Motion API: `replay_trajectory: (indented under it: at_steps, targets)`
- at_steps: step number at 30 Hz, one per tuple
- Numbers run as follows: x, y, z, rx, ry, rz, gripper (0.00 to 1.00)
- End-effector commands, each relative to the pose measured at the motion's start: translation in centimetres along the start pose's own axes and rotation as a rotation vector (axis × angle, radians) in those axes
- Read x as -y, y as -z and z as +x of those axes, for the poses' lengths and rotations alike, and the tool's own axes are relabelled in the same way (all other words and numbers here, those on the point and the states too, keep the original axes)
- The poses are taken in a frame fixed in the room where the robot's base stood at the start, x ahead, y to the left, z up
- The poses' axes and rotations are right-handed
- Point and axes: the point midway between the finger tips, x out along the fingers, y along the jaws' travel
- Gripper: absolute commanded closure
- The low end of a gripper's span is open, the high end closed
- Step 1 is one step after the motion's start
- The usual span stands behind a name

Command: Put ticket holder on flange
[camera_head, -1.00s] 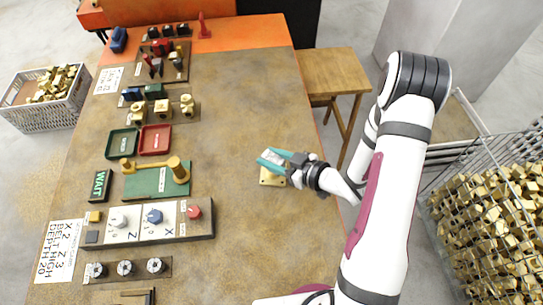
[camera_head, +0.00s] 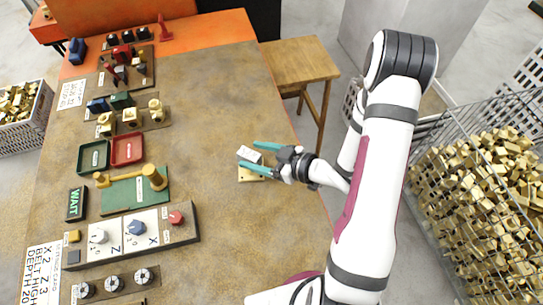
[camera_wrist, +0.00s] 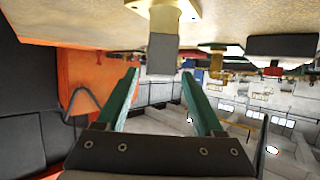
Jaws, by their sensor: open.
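The ticket holder appears to be a small pale grey block (camera_head: 249,153) at the brass flange (camera_head: 249,176) on the right part of the table. In the wrist view, the grey block (camera_wrist: 162,56) adjoins the brass flange (camera_wrist: 187,8). I cannot tell how firmly it is seated. My gripper (camera_head: 252,157) comes from the right with its two teal fingers spread apart, one on each side of the block. In the wrist view, the fingertips (camera_wrist: 160,76) are open with visible gaps to the block. Part of the flange is hidden by the lower finger and the block.
A control panel (camera_head: 186,236), a green plate with a brass part (camera_head: 118,198), and green (camera_head: 93,156) and red (camera_head: 127,149) trays stand to the left. The table between them and the flange is clear. A wire cage of brass pieces (camera_head: 480,190) stands right of the table.

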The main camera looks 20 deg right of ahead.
Motion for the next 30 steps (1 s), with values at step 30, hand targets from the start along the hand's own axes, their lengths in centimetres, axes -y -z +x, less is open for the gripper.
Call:
replay_trajectory:
  at_steps: [30]
  targets:
    - [9.9,6.3,-20.5,0.930,-0.741,0.998,0.31]
